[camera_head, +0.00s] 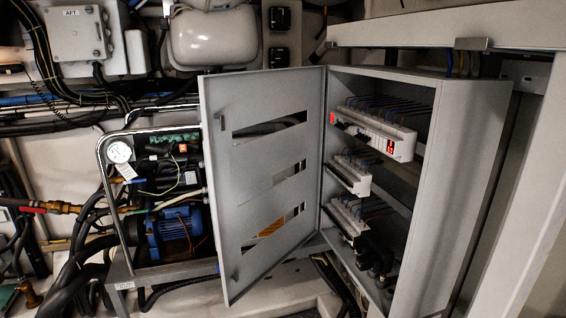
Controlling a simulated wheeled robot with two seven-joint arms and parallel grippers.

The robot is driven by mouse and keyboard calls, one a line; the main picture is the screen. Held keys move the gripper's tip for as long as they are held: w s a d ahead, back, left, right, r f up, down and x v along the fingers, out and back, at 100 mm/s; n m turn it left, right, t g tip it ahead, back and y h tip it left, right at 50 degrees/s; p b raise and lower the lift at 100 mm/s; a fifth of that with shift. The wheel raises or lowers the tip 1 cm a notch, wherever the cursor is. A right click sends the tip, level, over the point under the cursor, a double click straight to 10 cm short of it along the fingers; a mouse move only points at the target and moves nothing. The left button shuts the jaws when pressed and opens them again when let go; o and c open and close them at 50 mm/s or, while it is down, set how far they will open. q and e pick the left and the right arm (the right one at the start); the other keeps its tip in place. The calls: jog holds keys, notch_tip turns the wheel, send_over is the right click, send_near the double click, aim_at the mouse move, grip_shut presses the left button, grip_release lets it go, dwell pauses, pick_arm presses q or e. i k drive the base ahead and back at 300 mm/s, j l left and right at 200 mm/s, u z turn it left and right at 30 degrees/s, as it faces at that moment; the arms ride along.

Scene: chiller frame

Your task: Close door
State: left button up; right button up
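A grey metal door (222,232) with several rectangular cut-outs stands wide open in the head view. It is hinged on the left edge of a grey electrical cabinet (462,190) and swings out to the left. Through the open front I see rows of white breakers, the upper row (402,146) with red switches, and dark wires below. A small latch piece shows near the door's upper free edge. Neither of my grippers is in view, so nothing is seen touching the door.
Left of the door is a pump unit with a blue motor (172,226), a metal tube frame and a pressure gauge (119,152). Pipes and cables run along the left. A grey box (76,34) and white tank (213,37) hang above. A pale frame post (520,225) stands at right.

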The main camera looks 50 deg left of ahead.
aim_at(245, 202)
jog(key=j+z, duration=0.1)
jog(key=j, duration=2.85)
jog(key=j+z, duration=0.15)
jog(key=j, duration=1.35)
jog(key=k, duration=0.05)
